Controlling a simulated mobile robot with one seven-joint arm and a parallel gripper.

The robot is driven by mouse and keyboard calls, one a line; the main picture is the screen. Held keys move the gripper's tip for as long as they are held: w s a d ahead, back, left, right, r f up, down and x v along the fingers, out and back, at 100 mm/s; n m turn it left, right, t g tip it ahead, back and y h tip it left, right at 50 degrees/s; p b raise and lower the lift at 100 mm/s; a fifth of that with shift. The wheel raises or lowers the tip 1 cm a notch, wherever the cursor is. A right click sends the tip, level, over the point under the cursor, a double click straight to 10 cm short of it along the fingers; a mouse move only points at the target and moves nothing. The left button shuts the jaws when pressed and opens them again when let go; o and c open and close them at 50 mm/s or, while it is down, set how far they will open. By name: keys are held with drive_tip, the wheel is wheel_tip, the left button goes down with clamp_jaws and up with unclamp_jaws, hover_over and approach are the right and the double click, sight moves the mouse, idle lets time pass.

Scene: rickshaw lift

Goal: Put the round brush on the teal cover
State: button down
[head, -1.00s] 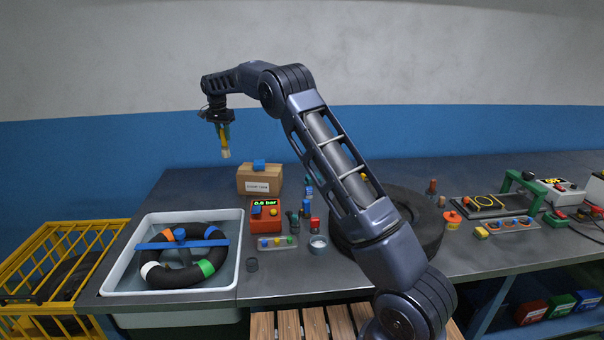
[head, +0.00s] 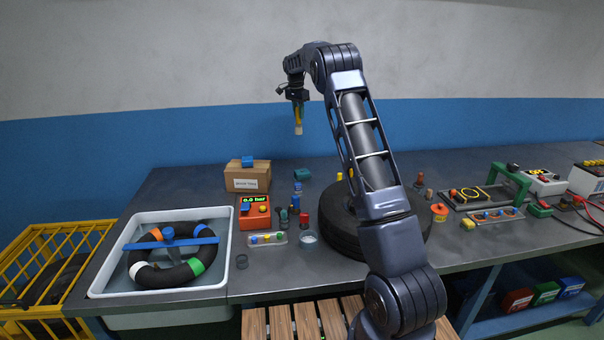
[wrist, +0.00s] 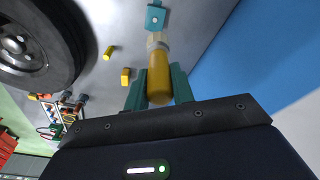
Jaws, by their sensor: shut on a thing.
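My gripper (head: 297,97) is shut on the round brush (head: 298,122), high above the back of the bench. The brush has a yellow handle and a pale tip that points down. In the wrist view the brush (wrist: 159,76) sits between the two dark teal fingers of my gripper (wrist: 158,88). The teal cover (head: 303,174) lies on the bench behind the blue bottle, to the right of the cardboard box. In the wrist view the teal cover (wrist: 155,18) shows just past the brush tip, apart from it and partly hidden.
A large black tyre (head: 337,232) lies right of centre, partly behind my arm. A cardboard box (head: 247,177), an orange pressure unit (head: 254,213) and small bottles stand left of it. A white basin (head: 107,277) holds a ring tube. The back of the bench is mostly clear.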

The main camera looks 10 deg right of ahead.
drive_tip(key=shift+d, duration=0.6)
drive_tip(key=shift+d+f, duration=0.15)
drive_tip(key=shift+d, duration=0.05)
wheel_tip(320, 180, down, 20)
drive_tip(key=shift+r, duration=0.2)
drive_tip(key=shift+f, duration=0.1)
drive_tip(key=c, duration=1.2)
unclamp_jaws()
